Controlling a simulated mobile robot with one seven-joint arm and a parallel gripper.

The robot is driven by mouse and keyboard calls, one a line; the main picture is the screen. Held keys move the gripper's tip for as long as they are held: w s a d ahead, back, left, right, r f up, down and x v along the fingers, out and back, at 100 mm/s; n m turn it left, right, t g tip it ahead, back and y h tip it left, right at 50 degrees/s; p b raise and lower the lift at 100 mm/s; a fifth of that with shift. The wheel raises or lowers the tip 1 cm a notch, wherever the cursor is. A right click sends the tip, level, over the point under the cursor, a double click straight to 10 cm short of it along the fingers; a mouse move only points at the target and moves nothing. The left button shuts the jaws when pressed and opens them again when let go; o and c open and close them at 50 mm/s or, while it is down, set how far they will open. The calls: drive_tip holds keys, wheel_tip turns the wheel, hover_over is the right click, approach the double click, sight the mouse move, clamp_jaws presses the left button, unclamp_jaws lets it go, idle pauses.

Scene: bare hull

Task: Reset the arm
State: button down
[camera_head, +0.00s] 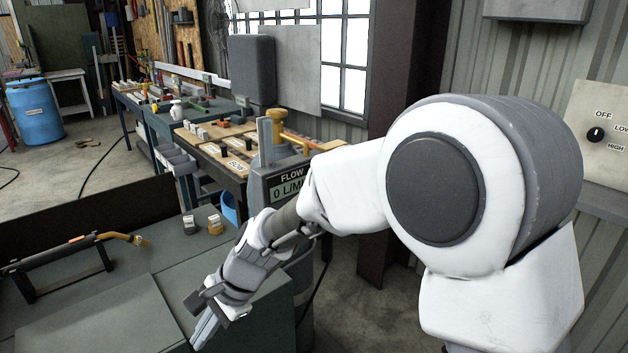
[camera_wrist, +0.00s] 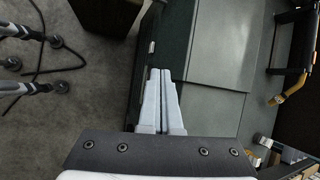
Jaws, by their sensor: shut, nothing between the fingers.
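My white and grey arm reaches from the right of the head view down to the lower middle. My gripper (camera_head: 203,335) hangs over the front right part of the grey-green bench top (camera_head: 90,318). In the wrist view the two pale fingers of my gripper (camera_wrist: 161,72) lie together, shut with nothing between them. They point along the bench edge, with the bench top (camera_wrist: 218,45) to their right and the concrete floor to their left.
A torch with a brass tip (camera_head: 135,239) rests on a black stand at the left of the bench. Two small blocks (camera_head: 190,224) (camera_head: 215,224) stand at its back edge. A flow meter (camera_head: 285,180) stands close behind my forearm. A dial panel (camera_head: 596,135) is at right.

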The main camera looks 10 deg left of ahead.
drive_tip(key=w+d+r+n+t+h+p, duration=0.1)
drive_tip(key=d+r+n+t, duration=0.1)
drive_tip(key=d+r, duration=0.6)
drive_tip(key=w+d+r+n+t+h+p, duration=0.15)
drive_tip(key=d+r, duration=0.35)
drive_tip(key=d, duration=0.8)
drive_tip(key=s+d+r+n+t+h, duration=0.1)
drive_tip(key=s+d, duration=0.3)
drive_tip(key=d, duration=0.5)
drive_tip(key=s+d+r+n+t+h+p, duration=0.1)
drive_tip(key=s+d+r+t+h, duration=0.1)
drive_tip(key=d, duration=0.7)
drive_tip(key=s+r+t, duration=0.1)
drive_tip(key=s+r, duration=0.1)
drive_tip(key=s, duration=0.1)
drive_tip(key=shift+d+r+n+h, duration=0.3)
drive_tip(key=shift+d+n+h, duration=0.05)
drive_tip(key=shift+d, duration=0.05)
